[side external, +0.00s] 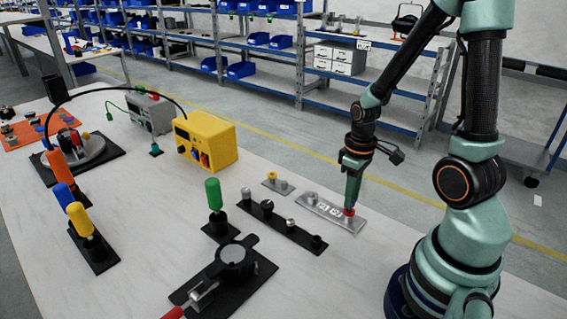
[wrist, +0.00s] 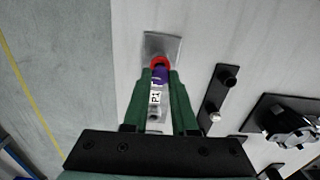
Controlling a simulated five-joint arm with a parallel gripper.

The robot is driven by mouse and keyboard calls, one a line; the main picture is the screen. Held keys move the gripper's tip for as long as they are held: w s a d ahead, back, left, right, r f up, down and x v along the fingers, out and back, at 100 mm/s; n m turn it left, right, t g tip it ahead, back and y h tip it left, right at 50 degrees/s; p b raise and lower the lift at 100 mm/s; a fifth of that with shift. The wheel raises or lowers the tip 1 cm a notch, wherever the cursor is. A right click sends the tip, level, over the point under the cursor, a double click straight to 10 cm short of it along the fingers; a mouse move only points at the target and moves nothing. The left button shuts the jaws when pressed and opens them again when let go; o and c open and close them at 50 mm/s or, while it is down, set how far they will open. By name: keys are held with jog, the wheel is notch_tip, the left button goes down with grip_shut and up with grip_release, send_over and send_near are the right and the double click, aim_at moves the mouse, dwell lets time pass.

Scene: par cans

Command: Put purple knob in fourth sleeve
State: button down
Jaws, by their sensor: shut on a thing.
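My gripper (wrist: 160,78) points down over the grey metal plate (side external: 325,203) and is shut on the purple knob (wrist: 160,76). The knob is right beside or over a red round piece (side external: 349,212) at the plate's right end in the side view. The red piece also shows just beyond the knob in the wrist view (wrist: 160,62). I cannot tell whether the knob is inside it or only above it. The plate carries white labels (wrist: 155,97) and a metal post (side external: 311,198) at its left end. My fingers hide part of the plate's middle.
A black rail (side external: 285,228) with several posts lies beside the plate. A small plate (side external: 277,186) with fittings is behind it. A green-handled tool (side external: 213,195), a black clamp fixture (side external: 232,268) and a yellow box (side external: 208,140) stand further left.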

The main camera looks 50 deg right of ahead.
jog(key=shift+r, duration=2.25)
jog(key=w+a+f+n, duration=0.15)
jog(key=a+n, duration=0.25)
jog(key=a, duration=0.8)
jog(key=shift+f, duration=2.65)
jog(key=shift+f, duration=0.1)
jog(key=c, duration=1)
grip_release()
